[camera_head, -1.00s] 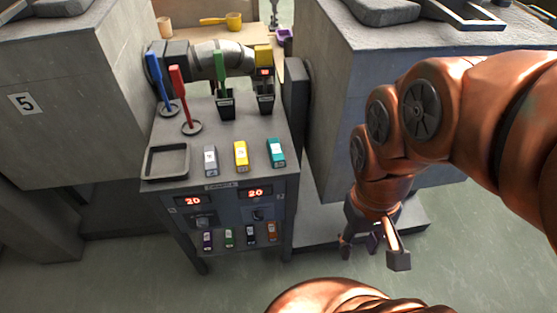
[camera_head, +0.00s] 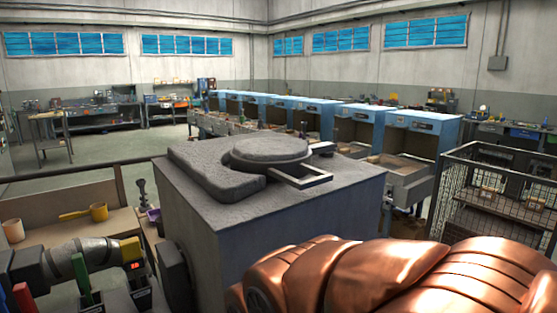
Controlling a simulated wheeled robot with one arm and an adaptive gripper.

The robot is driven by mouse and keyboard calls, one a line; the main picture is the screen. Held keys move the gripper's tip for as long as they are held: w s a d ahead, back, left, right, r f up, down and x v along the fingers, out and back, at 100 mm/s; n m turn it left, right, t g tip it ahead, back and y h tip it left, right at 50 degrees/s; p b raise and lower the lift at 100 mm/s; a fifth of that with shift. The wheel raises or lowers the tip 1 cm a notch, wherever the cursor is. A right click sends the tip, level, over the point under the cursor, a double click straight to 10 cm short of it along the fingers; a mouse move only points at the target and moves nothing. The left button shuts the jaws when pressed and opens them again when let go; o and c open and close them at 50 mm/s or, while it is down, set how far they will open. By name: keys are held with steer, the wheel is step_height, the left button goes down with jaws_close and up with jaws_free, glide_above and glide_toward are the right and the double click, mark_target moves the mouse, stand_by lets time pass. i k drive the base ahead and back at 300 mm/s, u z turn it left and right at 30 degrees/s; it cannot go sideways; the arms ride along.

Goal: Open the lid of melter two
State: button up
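A large grey block-shaped melter (camera_head: 290,235) stands in the middle of the view. No number shows on it, so I cannot tell whether it is melter two. A round grey lid (camera_head: 270,151) lies flat on its top, beside and partly over a rough grey slab (camera_head: 210,172). A flat rectangular metal handle (camera_head: 304,181) sticks out from the lid towards the front right. My copper-coloured arm crosses the lower right in front of the melter. My gripper is out of view.
A control stand with a pipe (camera_head: 85,258) and coloured levers is at the lower left. Behind it a bench (camera_head: 75,225) holds a yellow ladle (camera_head: 97,211). A wire cage (camera_head: 495,195) stands at the right. Blue-topped stations (camera_head: 360,125) line the back.

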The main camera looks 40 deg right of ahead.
mark_target(285, 160)
steer(key=z, duration=3)
steer(key=i, duration=0.6)
steer(key=u, duration=2.4)
